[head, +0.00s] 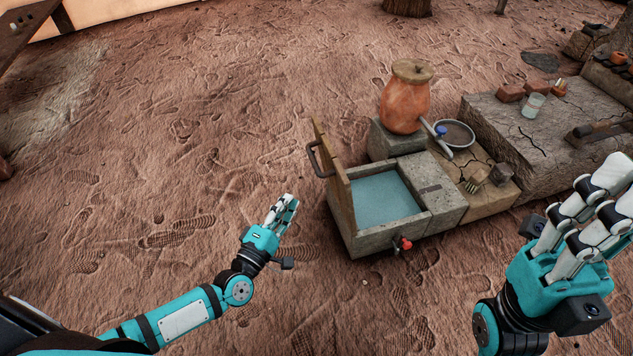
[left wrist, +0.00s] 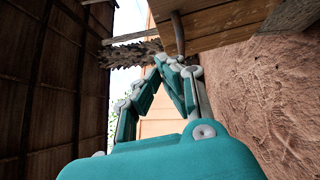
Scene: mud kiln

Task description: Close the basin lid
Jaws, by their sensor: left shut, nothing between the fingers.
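The stone basin (head: 440,200) stands on the ground right of centre in the head view, with blue-green water inside. Its wooden lid (head: 339,180) stands raised, roughly upright, along the basin's left side. A dark metal handle (head: 316,160) sticks out from the lid's left face. My left gripper (head: 292,198) is shut and empty, left of the lid and apart from it. In the left wrist view, the wooden lid (left wrist: 220,35) and its handle (left wrist: 178,32) show beyond the fingertips (left wrist: 168,62). My right gripper (head: 622,185) is right of the basin; its closure is unclear.
A clay pot (head: 405,104) with a blue-handled tap stands on a block behind the basin. A round bowl (head: 456,135) and small brushes (head: 477,181) lie beside it. A red tap (head: 405,244) juts from the basin's front. The footprinted ground to the left is clear.

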